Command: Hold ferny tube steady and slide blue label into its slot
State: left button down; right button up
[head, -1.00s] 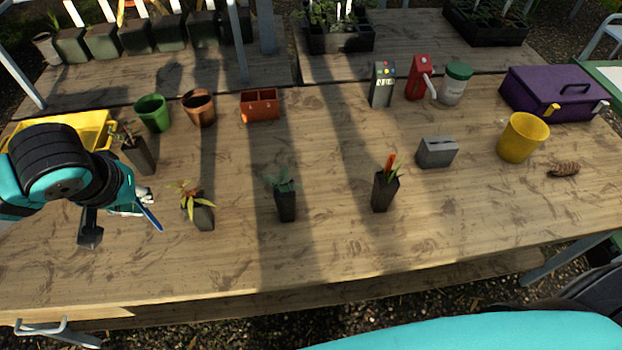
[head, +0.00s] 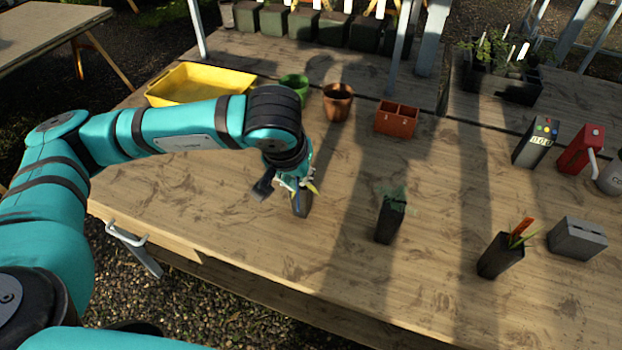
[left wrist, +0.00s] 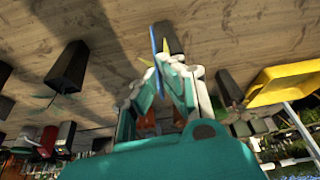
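My left gripper (head: 297,182) is just above a dark tube (head: 301,203) with yellow leaves. In the left wrist view the fingers (left wrist: 163,80) are closed on a thin blue label (left wrist: 158,55). The label's end reaches close to that tube (left wrist: 168,36); I cannot tell whether it is inside. Another dark tube (head: 390,220) with a green plant stands to the right, and a third (head: 500,256) holds an orange label (head: 521,228). One more dark tube (left wrist: 228,88) shows near the yellow tray in the left wrist view. I cannot tell which plant is ferny. My right gripper is not in view.
A yellow tray (head: 185,76), green pot (head: 297,85), brown pot (head: 337,103) and orange divided box (head: 396,121) stand behind. A grey block (head: 577,238) and a dark device (head: 534,141) are at right. The front left of the table is clear.

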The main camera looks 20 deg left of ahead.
pick_arm(q)
jog(key=w+d+r+m+g+h, duration=0.2)
jog(key=w+d+r+m, duration=0.1)
jog(key=d+m, duration=0.6)
jog(key=w+d+r+m+g+h, duration=0.2)
jog(key=w+d+r+m+h, duration=0.1)
jog(key=d+m, duration=0.6)
jog(key=shift+w+d+r+m, duration=0.3)
jog(key=shift+w+r+m, duration=0.35)
jog(key=shift+r+m, duration=0.15)
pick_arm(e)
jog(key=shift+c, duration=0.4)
